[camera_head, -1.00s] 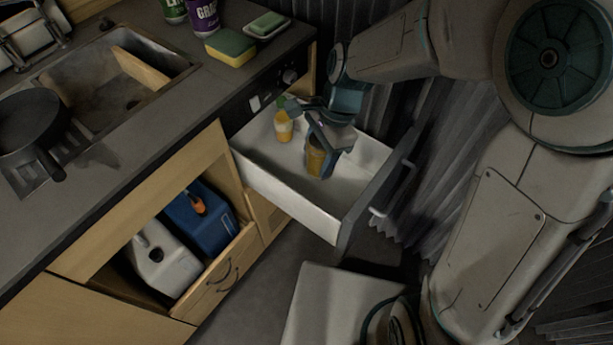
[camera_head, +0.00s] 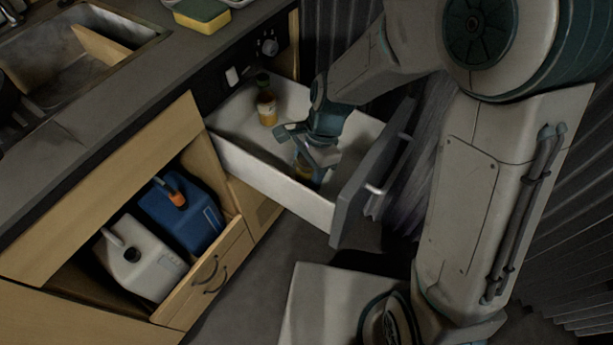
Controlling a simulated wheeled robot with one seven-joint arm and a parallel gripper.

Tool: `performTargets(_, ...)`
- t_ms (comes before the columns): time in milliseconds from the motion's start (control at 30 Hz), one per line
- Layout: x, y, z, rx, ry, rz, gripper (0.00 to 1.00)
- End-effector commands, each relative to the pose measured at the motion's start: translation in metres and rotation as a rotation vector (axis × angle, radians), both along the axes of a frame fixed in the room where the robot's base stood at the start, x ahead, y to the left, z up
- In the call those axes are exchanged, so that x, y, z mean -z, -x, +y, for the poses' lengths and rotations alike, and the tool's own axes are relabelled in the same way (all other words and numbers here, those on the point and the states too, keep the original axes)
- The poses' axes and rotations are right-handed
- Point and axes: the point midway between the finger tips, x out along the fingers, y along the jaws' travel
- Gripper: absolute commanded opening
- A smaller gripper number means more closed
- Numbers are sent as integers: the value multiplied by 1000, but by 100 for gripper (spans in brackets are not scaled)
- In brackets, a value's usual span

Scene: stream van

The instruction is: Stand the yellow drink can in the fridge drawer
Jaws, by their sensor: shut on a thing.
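The fridge drawer (camera_head: 268,185) is pulled out, with white walls, a pale floor and a dark grey front with a handle. My gripper (camera_head: 311,158) is inside the drawer's outline, near the front panel, and is shut on the yellow can (camera_head: 302,171). The gripper hides most of the can; only a small yellow part shows below the fingers. The can is low in the drawer, but I cannot tell whether its base touches the floor or whether it is upright.
A bottle (camera_head: 267,108) with orange-yellow contents stands at the back of the drawer. An open cupboard at the left holds a blue jug (camera_head: 181,216) and a white jug (camera_head: 140,258). A yellow and green sponge (camera_head: 203,14) lies on the counter. The drawer floor left of my gripper is clear.

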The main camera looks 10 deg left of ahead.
Motion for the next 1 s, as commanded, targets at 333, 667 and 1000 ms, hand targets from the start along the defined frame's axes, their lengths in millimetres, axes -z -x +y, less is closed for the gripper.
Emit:
performTargets(333, 28, 0, 0, -1, -1, -1, 22)
performTargets(667, 31, 0, 0, -1, 0, 1, 77)
performTargets(1000, 26, 0, 0, 0, 0, 0, 77)
